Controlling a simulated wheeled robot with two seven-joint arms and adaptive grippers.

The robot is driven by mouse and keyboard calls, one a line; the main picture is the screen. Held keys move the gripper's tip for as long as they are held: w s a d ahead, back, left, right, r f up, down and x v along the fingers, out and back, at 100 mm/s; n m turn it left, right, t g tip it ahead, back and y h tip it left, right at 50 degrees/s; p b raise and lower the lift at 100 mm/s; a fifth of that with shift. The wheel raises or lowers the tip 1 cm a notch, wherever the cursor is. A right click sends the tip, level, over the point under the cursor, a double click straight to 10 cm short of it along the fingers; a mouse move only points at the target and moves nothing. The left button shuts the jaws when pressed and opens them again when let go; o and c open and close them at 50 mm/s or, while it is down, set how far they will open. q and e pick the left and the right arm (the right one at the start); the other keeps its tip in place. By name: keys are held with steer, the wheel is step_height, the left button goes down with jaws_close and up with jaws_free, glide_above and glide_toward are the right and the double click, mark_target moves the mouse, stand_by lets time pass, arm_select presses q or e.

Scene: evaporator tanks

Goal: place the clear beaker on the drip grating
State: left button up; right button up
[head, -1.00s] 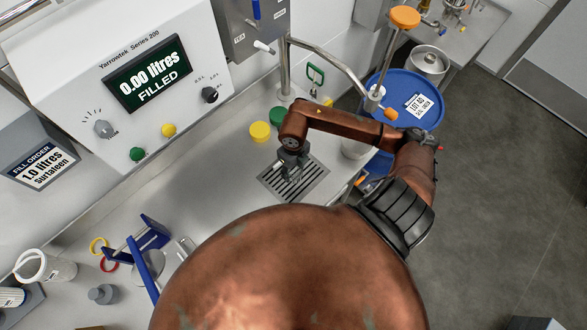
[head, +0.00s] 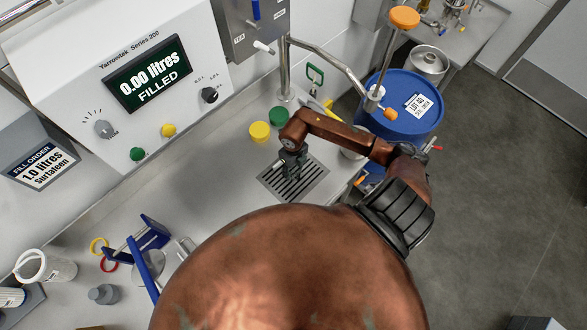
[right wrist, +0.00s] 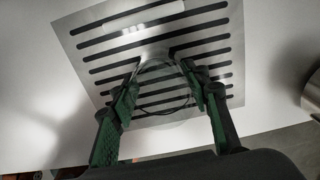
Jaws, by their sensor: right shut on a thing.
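The drip grating (head: 308,188) is a slotted steel plate set in the grey worktop, and it also fills much of the right wrist view (right wrist: 85,65). My right gripper (head: 290,172) is over the grating, pointing down at it. In the right wrist view, my right gripper (right wrist: 160,92) is shut on the clear beaker (right wrist: 160,78), with a green-padded finger on each side. The beaker is see-through, so grating slots show through it. I cannot tell whether its base touches the grating. My left gripper is not in view.
Yellow (head: 260,132) and green (head: 279,116) caps stand behind the grating. A steel spout pipe (head: 325,55) bends over the worktop. A blue drum (head: 405,105) stands to the right. A blue rack (head: 140,240) and a white jug (head: 45,267) stand at left.

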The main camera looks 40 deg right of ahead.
steer(key=shift+f, duration=0.15)
steer(key=o, duration=1.2)
steer(key=shift+c, duration=0.2)
step_height(320, 180, up, 12)
steer(key=shift+r, duration=0.2)
